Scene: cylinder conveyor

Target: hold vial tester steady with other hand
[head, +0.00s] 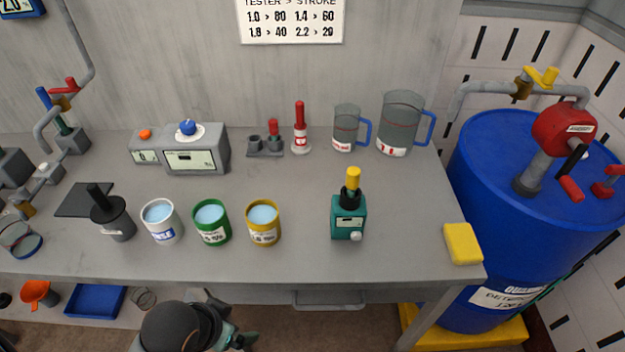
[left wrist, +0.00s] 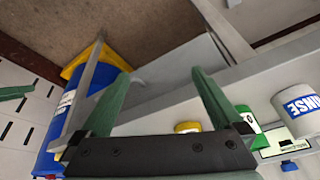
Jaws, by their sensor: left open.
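A teal tester (head: 348,222) with a small label, a white knob and a black neck stands upright on the grey bench, right of the middle. A yellow-topped piece (head: 352,178) sits in its neck. My left gripper (head: 240,338) is at the bottom of the head view, in front of the bench edge and left of the tester, not touching it. In the left wrist view its two green fingers (left wrist: 161,76) are apart with nothing between them. The tester cannot be made out in the left wrist view. My right gripper does not show.
White (head: 162,222), green (head: 211,223) and yellow (head: 263,223) cups of liquid stand left of the tester. A yellow sponge (head: 462,244) lies at the right front corner. Two jugs (head: 400,122) stand behind. A blue drum (head: 500,215) is to the right. Bench around the tester is clear.

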